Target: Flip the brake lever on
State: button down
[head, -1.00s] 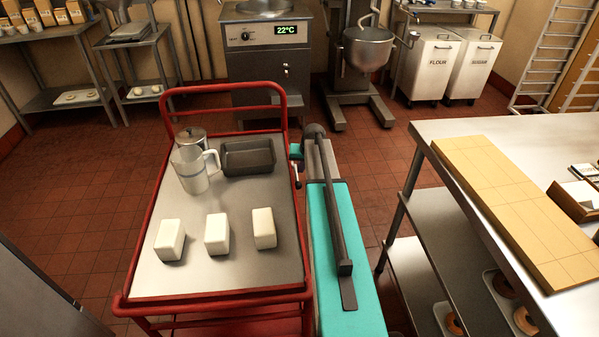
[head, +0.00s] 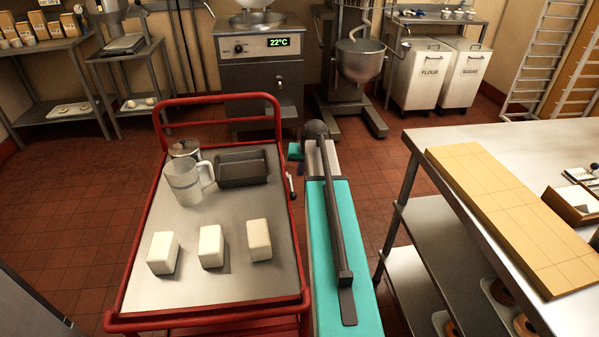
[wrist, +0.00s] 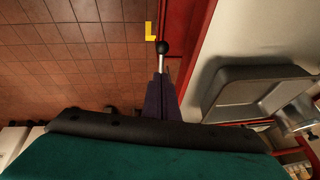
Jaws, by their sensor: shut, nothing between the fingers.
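The brake lever (head: 291,187) stands at the right side of the red cart (head: 287,118) in the head view, a thin metal shaft with a knob. In the wrist view the lever (wrist: 162,48) shows a black ball knob on a silver shaft, just beyond the tips of my gripper (wrist: 160,84). My gripper is shut and empty, its dark fingers together and pointing at the lever. I cannot tell whether they touch the shaft. In the head view my teal arm lies right of the cart, and the fingers cannot be made out.
The cart carries a clear jug (head: 184,184), a dark loaf pan (head: 243,167) and three white blocks (head: 211,246). A steel table (head: 435,141) with a wooden board (head: 510,218) stands to the right. A yellow floor mark (wrist: 151,32) lies near the lever. Tiled floor is open left of the cart.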

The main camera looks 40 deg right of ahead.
jog(key=shift+f, duration=0.1)
jog(key=d+f+m+t+y+b, duration=0.1)
jog(key=d+f+m+y+b, duration=0.4)
jog(key=f+m, duration=0.3)
jog(key=d+f+m+t+y+b, duration=0.1)
jog(key=d+f+m+y+b, duration=0.5)
jog(key=f, duration=0.5)
jog(key=shift+s+d+f+m+y+b, duration=0.25)
jog(key=shift+m+y+b, duration=0.25)
jog(key=shift+m+b, duration=0.65)
jog(key=shift+a, duration=0.25)
